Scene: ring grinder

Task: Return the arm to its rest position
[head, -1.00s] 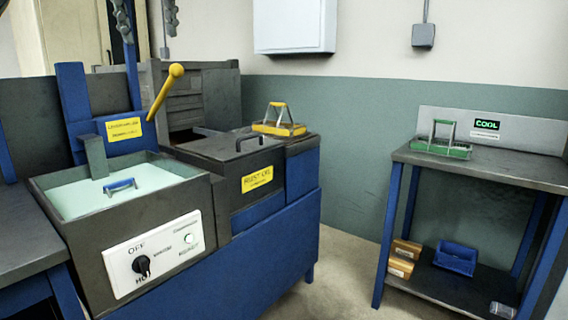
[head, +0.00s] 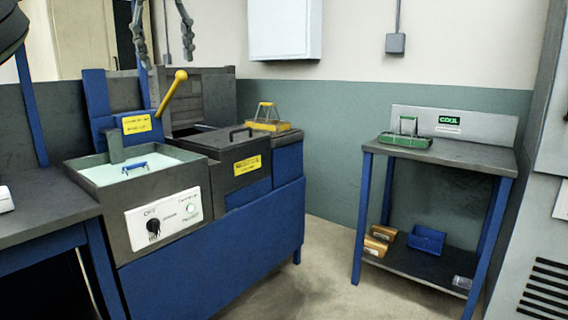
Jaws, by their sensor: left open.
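My left gripper (head: 166,62) hangs down from the top edge of the head view, at the upper left. Its two grey fingers are spread apart with nothing between them. It shows above and behind the yellow-knobbed lever (head: 168,92), and its depth to the lever is hard to tell. The rest of that arm is cut off by the top edge. My right gripper is not in view.
A grey-and-blue machine has a pale liquid tank (head: 120,173), a lidded box (head: 222,147) and a yellow-handled basket (head: 268,120). A stand (head: 470,153) at right holds a green basket (head: 405,138). Open floor (head: 300,290) lies between. A grey cabinet (head: 535,230) edges the right.

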